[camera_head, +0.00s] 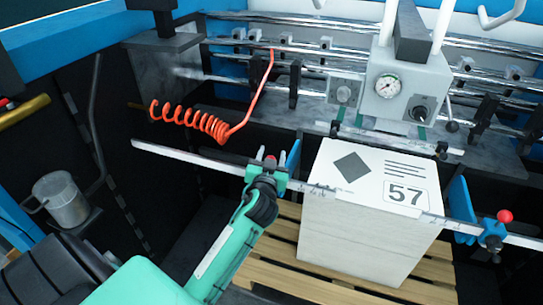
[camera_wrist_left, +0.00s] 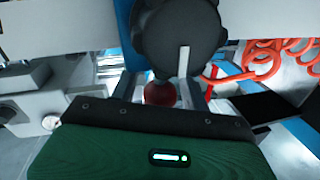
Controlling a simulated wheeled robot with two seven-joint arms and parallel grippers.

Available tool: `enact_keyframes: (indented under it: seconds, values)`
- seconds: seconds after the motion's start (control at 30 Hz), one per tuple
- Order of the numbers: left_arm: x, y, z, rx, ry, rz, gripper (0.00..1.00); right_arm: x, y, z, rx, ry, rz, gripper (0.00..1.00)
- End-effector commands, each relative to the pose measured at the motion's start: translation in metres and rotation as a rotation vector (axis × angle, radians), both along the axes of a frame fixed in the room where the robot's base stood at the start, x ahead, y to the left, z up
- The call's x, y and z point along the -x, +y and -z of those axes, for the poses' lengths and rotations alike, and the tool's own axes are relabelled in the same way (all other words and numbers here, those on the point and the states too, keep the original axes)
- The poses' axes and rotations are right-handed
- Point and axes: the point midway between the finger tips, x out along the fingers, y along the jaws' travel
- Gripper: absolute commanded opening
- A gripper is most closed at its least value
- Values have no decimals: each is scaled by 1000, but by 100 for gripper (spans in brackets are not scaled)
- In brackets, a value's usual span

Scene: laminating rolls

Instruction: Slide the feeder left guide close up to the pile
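The left guide is a blue plate (camera_head: 293,159) with a red knob (camera_head: 270,158) on a graduated rail (camera_head: 200,154). It stands left of the pile (camera_head: 352,225), a tall white stack marked 57, with a narrow gap between plate and pile. My left gripper (camera_head: 267,171) is at this guide's clamp, with its fingers around the red knob. In the left wrist view the knob (camera_wrist_left: 160,93) sits between the two fingers; whether they press on it is unclear. The knob's lower part is hidden by the gripper. My right gripper is out of view.
The right guide (camera_head: 461,207), with its own red knob (camera_head: 504,216), stands right of the pile. The pile rests on a wooden pallet (camera_head: 275,250). An orange coiled hose (camera_head: 195,120) hangs behind my left gripper. A gauge box (camera_head: 405,90) stands behind the pile.

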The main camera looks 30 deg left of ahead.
Motion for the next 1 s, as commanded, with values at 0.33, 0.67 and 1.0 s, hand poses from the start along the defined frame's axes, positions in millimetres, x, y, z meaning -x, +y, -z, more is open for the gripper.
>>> enact_keyframes:
  seconds: [0.33, 0.67, 1.0]
  values:
    - [0, -1, 0, 1, 0, 0, 0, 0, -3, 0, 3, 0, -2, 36]
    - [-10, -41, 5, 8, -2, 1, 0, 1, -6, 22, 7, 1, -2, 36]
    - [-17, -71, 2, 2, 2, 0, 0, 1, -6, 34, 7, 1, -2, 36]
